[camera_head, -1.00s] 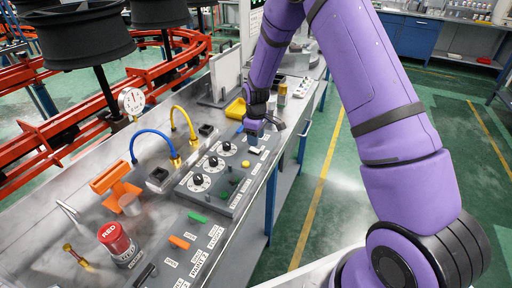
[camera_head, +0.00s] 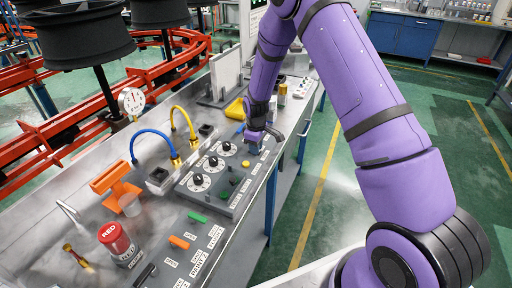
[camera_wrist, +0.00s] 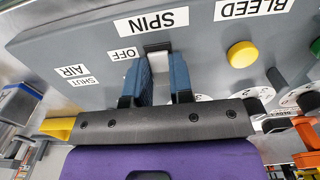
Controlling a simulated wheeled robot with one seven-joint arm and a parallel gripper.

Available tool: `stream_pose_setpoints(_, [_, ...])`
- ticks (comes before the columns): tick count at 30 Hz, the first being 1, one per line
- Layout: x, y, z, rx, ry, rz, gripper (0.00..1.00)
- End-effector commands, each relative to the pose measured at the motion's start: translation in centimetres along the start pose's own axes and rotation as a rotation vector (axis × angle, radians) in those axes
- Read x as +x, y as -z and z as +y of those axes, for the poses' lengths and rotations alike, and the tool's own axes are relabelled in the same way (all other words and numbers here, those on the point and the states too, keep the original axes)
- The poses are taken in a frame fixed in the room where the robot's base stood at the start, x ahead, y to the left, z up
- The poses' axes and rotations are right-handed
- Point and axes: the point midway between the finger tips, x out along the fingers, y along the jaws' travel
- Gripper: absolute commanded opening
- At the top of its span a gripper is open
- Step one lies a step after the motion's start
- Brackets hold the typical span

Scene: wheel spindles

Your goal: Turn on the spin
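The grey control panel (camera_head: 232,190) lies along the front of the bench. In the wrist view, which shows it upside down, the SPIN label (camera_wrist: 153,20) and the OFF label (camera_wrist: 124,54) flank a dark switch part (camera_wrist: 157,46). My gripper (camera_head: 262,140) is low over the far end of the panel. In the wrist view its two blue fingers (camera_wrist: 162,68) are apart, with a gap between them, at either side of the switch part. Whether they touch it I cannot tell. In the head view the gripper hides the switch.
A yellow button (camera_wrist: 242,54) by the BLEED label is close beside the fingers. Several black-and-white dials (camera_head: 213,162) line the panel. Blue (camera_head: 150,134) and yellow (camera_head: 182,118) hoses, an orange holder (camera_head: 112,182) and a red can (camera_head: 116,240) stand on the bench.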

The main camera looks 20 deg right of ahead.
Motion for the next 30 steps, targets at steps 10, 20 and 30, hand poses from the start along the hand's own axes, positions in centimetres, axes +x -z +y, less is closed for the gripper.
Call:
stream_pose_setpoints(10, [0.03, 0.31, -0.05, -0.003, 0.001, -0.111, 0.00])
stream_pose_setpoints(20, [-0.01, 0.22, -0.02, 0.000, 0.001, -0.124, 0.00])
stream_pose_setpoints(30, [-0.04, 0.25, 0.00, 0.000, 0.001, -0.123, 0.47])
